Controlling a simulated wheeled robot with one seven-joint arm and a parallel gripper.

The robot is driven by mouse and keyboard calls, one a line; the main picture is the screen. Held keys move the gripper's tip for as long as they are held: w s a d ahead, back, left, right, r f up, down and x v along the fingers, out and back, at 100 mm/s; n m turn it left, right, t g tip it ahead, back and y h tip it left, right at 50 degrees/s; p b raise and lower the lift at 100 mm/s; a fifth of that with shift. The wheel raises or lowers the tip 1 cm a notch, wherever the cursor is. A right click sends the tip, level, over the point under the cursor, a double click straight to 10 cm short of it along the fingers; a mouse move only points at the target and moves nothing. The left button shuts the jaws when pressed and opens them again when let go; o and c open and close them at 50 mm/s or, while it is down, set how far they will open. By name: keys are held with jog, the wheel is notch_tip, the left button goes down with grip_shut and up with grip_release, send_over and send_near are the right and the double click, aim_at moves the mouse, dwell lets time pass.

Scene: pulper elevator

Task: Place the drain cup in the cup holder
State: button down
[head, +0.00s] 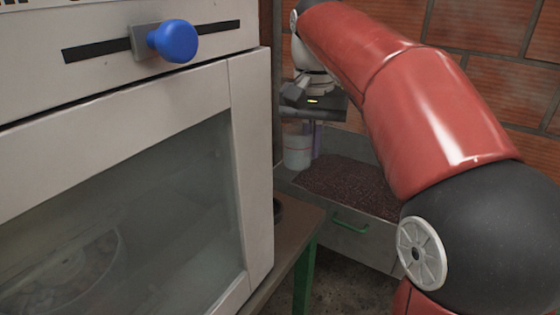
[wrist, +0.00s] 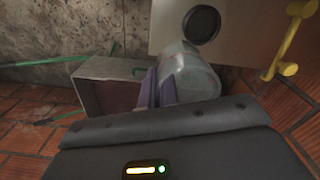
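The drain cup (head: 297,147) is a pale, translucent cup, seen in the head view beside my purple gripper fingers, below my wrist. My gripper (head: 317,138) appears shut on the cup's side wall, holding it roughly upright in the air. In the wrist view my purple fingers (wrist: 157,88) are close together at the left edge of the cup (wrist: 192,76); the exact contact is hidden by the gripper body. I cannot identify the cup holder for certain. A dark round thing (head: 278,209) on the table is mostly hidden by the cabinet's edge.
A cabinet (head: 250,150) with a window and blue knob (head: 174,41) fills the left. A brown table (head: 290,232) with green legs stands beside it. A bin (head: 350,240) of dark red grains stands behind. The wrist view shows a panel with a dark round opening (wrist: 201,24) and yellow handle (wrist: 287,45).

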jog(key=a+f+b, duration=0.2)
jog(key=f, duration=0.2)
jog(key=w+a+f+n+b, duration=0.1)
jog(key=a+f+b, duration=0.1)
jog(key=f, duration=0.2)
jog(key=w+a+f+n+b, duration=0.1)
jog(key=a+f+b, duration=0.1)
jog(key=f+b, duration=0.1)
jog(key=shift+a+f, duration=0.15)
jog(key=shift+f, duration=0.75)
